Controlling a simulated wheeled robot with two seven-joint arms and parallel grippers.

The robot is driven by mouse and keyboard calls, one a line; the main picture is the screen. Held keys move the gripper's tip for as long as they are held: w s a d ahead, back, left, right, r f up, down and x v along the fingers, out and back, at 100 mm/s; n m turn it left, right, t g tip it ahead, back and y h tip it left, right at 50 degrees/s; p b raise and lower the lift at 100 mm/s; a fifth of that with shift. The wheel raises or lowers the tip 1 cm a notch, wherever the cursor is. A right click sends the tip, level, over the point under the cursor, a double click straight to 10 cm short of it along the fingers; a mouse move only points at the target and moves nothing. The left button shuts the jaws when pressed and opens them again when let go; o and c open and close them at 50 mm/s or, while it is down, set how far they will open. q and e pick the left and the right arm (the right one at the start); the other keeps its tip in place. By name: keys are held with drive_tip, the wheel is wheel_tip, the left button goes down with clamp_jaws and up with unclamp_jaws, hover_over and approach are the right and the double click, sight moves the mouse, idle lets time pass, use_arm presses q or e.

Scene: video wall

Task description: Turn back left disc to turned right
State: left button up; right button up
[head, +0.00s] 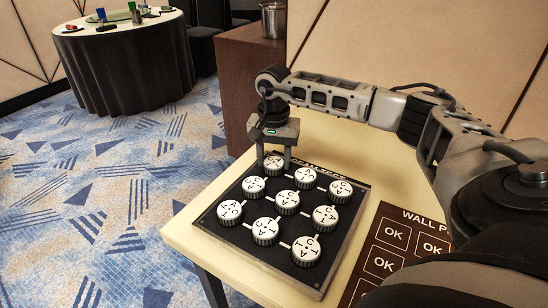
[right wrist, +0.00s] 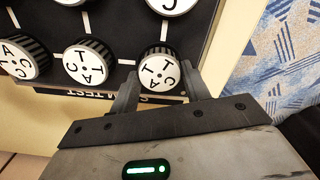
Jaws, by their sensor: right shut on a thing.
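The black board (head: 240,252) lies on a pale table and carries a three-by-three grid of white lettered discs with ridged dark sides. The back left disc (head: 273,170) is at the board's far corner. My right gripper (head: 274,160) points down over it, with one finger on each side. In the right wrist view, the same disc (right wrist: 160,68) sits between the two fingers, which are shut on its ridged side. Its white face shows letters, including T, C and A. Its exact turn is hard to read. My left gripper is not in view.
The middle back disc (head: 305,176) and the middle left disc (head: 253,186) stand close to the held disc. A dark sign with OK boxes (head: 383,262) lies right of the board. A brown cabinet (head: 245,85) with a metal pot (head: 273,20) stands behind. A round draped table (head: 125,70) is far left.

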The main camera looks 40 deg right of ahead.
sight(274, 162)
drive_tip(key=n, duration=0.4)
drive_tip(key=shift+n, duration=0.4)
idle(0.4)
drive_tip(key=o, duration=1)
wheel_tip(274, 162, up, 16)
drive_tip(key=shift+p, duration=0.4)
drive_tip(key=shift+s, duration=0.1)
